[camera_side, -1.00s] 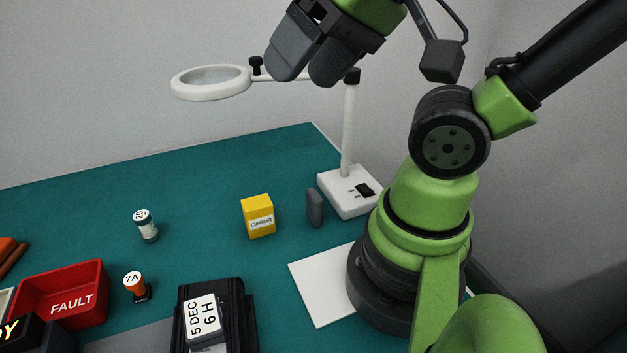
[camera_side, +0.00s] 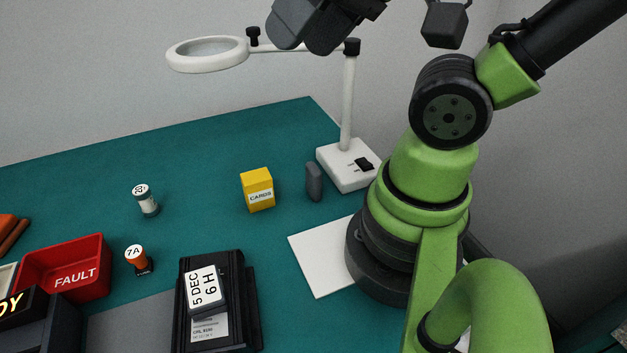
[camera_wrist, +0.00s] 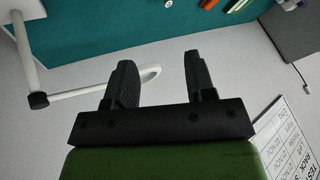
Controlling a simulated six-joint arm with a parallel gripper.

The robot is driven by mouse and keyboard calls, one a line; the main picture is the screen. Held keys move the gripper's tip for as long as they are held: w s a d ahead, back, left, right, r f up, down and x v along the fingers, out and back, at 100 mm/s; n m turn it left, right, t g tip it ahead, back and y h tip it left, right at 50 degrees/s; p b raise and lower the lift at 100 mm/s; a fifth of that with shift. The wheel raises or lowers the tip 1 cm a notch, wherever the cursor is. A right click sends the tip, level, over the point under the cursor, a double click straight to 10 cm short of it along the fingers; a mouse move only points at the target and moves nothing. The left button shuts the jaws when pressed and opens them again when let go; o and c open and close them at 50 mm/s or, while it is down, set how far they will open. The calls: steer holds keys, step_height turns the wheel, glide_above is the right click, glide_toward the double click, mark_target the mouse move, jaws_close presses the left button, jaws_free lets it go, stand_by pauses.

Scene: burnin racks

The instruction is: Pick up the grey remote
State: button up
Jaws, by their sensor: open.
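A small dark grey upright block with a rounded top, which looks like the grey remote (camera_side: 314,182), stands on the green table between the yellow box and the white lamp base. I cannot make it out in the wrist view. My gripper (camera_side: 296,38) is high above the table in the side view, well above the grey remote and apart from it. In the wrist view my gripper (camera_wrist: 158,72) shows two dark fingers spread apart with nothing between them.
A yellow CARDS box (camera_side: 257,190) stands just left of the remote. A magnifier lamp (camera_side: 348,105) rises at right, its ring reaching left. A black device (camera_side: 240,325) with a label block (camera_side: 203,288), a stamp (camera_side: 137,259), a small cylinder (camera_side: 146,201) and a red FAULT bin (camera_side: 80,270) are further left.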

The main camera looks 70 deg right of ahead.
steer(key=m+g+h, duration=0.2)
steer(key=m+g, duration=0.3)
steer(key=g, duration=0.2)
glide_above(313, 167)
step_height(313, 167, down, 19)
steer(key=shift+w+a, duration=0.15)
steer(key=shift+f, duration=5.1)
jaws_close()
